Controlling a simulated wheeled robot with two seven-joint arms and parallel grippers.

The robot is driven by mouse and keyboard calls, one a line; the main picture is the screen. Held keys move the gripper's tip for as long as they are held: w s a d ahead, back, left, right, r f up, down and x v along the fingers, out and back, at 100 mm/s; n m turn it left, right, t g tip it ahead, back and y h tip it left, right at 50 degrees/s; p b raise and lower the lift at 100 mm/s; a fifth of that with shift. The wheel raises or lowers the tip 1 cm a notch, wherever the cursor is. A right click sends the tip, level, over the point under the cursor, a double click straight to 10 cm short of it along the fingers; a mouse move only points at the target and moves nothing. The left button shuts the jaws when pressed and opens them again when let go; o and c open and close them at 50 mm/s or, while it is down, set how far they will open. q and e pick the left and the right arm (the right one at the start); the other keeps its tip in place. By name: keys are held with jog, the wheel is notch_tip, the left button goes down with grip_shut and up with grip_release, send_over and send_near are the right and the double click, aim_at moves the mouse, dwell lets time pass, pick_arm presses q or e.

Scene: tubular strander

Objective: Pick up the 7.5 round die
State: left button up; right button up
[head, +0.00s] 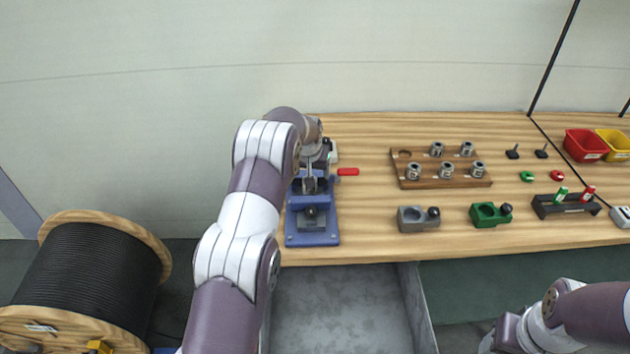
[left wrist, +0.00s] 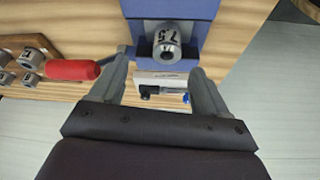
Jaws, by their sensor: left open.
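The 7.5 round die (left wrist: 167,48) is a grey metal ring with "7.5" on its side. In the left wrist view it sits in the blue fixture (left wrist: 205,9). In the head view the blue fixture (head: 312,239) stands at the left end of the bench, and I cannot make out the die behind my gripper and arm. My left gripper (head: 312,180) is above the fixture. In the left wrist view its open fingers (left wrist: 163,68) are on either side of the die, with nothing visibly held. My right arm shows at the lower right, but no right fingers show.
A wooden rack (head: 440,183) holds several similar dies and has one empty hole. A red handle (head: 348,172) lies close beside the fixture. A grey block (head: 409,221) and a green block (head: 485,215) stand near the front edge. A red bin (head: 584,146) stands far right.

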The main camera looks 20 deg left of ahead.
pick_arm(q)
jog(key=f, duration=0.1)
jog(key=w+a+f+p, duration=0.1)
jog(key=f, duration=0.1)
jog(key=a+f+p, duration=0.1)
jog(key=shift+w+f, duration=0.15)
jog(key=shift+w, duration=0.25)
jog(key=shift+f, duration=0.25)
jog(key=shift+w+d+f, duration=0.15)
jog(key=shift+w, duration=0.1)
jog(key=c, duration=1.4)
grip_shut()
jog(key=shift+r, duration=0.2)
